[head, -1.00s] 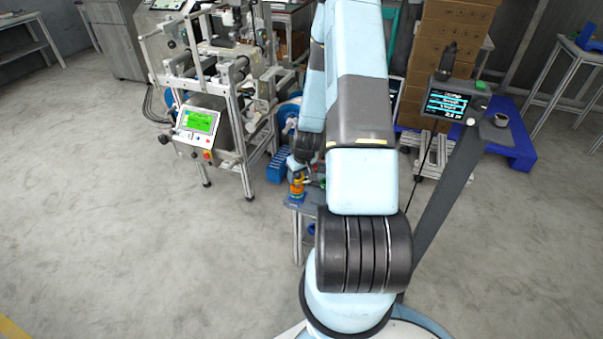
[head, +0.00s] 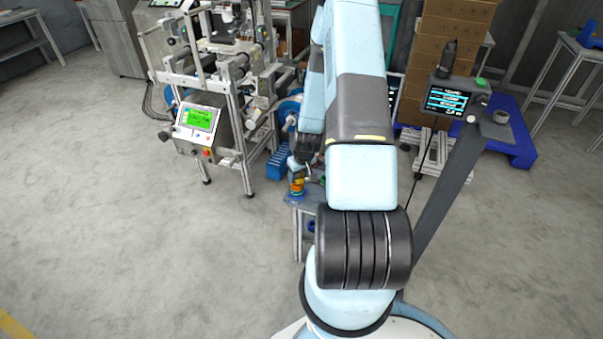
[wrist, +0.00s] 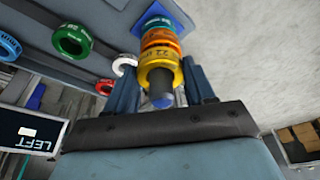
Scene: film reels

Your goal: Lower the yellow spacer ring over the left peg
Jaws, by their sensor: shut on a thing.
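The yellow spacer ring (wrist: 158,67) is between the two fingers of my gripper (wrist: 161,70), which is shut on it. The ring is around the peg (wrist: 161,98), whose blue tip sticks out through the hole toward the wrist camera. Orange rings (wrist: 160,40) sit on the same peg just beyond the yellow ring. I cannot tell whether they touch it.
Green (wrist: 72,40), white (wrist: 123,66), red (wrist: 104,87) and blue (wrist: 8,46) rings show left in the wrist view. A sign reading LEFT (wrist: 36,136) is upside down at lower left. In the head view a machine (head: 215,100) stands left of the table (head: 300,203).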

